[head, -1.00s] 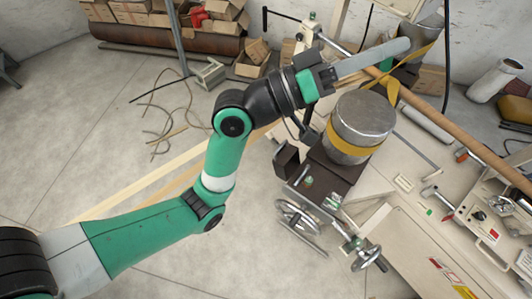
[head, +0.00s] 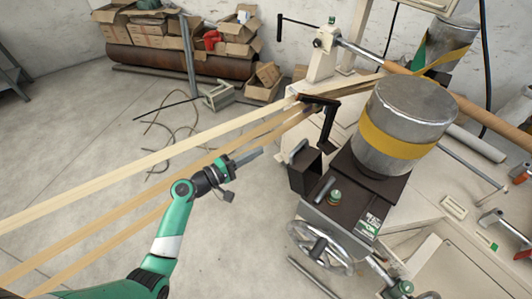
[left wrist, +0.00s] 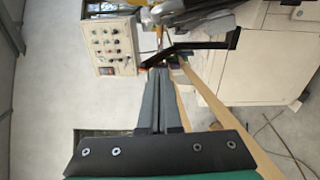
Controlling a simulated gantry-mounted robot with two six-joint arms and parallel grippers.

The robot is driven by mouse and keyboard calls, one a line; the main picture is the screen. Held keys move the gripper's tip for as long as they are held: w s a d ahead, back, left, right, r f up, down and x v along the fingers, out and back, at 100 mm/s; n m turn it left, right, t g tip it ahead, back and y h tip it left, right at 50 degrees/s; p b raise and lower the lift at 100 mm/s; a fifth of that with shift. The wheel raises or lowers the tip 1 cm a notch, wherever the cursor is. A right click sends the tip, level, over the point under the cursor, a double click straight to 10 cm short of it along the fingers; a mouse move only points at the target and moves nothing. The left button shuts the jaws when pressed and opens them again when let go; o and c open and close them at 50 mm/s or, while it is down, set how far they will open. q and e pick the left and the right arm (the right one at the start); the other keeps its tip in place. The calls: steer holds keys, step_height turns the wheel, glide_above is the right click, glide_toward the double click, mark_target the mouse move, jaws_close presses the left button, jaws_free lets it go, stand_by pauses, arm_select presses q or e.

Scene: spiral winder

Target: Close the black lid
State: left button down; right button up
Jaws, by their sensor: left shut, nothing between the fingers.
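A black angled piece (head: 328,124) sticks up beside the paper-like strips at the machine, left of the metal drum; it may be the black lid, but I cannot tell for sure. It also shows in the left wrist view as a dark bar (left wrist: 208,46) beyond the fingertips. A dark open-topped box (head: 304,172) sits just below it. My left gripper (head: 260,154) is shut and empty, left of the box and apart from it. In the left wrist view its fingers (left wrist: 158,72) are together. My right gripper is not in view.
A metal drum with a yellow band (head: 400,135) stands on the machine. Long pale strips (head: 150,165) run from the machine to the lower left, close to my left arm. A handwheel (head: 320,245) juts out in front. Cardboard boxes (head: 150,30) lie at the back.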

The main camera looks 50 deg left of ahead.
arm_select(q)
steer(key=w+d, duration=0.4)
steer(key=w, duration=0.5)
steer(key=shift+w+d+r, duration=0.2)
steer(key=shift+r, duration=0.05)
